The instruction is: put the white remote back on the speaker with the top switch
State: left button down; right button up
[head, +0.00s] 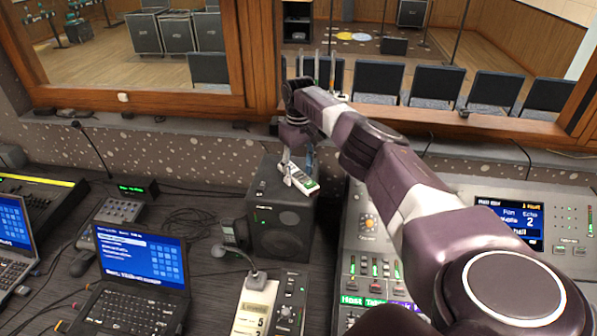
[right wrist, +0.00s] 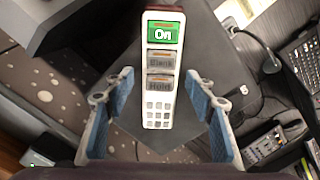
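The white remote (head: 300,179) appears at the top of the dark speaker (head: 280,222), near its front right edge. In the right wrist view the remote (right wrist: 161,100) shows its face: a green "On" button at the far end, then "Blank" and "Hold" and a small keypad. The speaker's dark grey top (right wrist: 205,70) lies below it. My right gripper (head: 299,165) is above the speaker. Its blue-padded fingers (right wrist: 155,115) are apart, with gaps on both sides of the remote. I cannot tell whether the remote rests flat on the speaker. My left gripper is out of view.
A mixing console (head: 372,270) stands right of the speaker. A desk microphone (head: 257,295) is in front, and a laptop (head: 140,280) is at the left front. Cables lie on the desk left of the speaker. A window ledge (head: 180,140) runs behind.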

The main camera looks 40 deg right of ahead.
aim_at(298, 173)
jog(key=shift+r, duration=0.45)
notch_tip(298, 173, up, 12)
jog(key=b, duration=0.4)
jog(key=shift+f, duration=0.25)
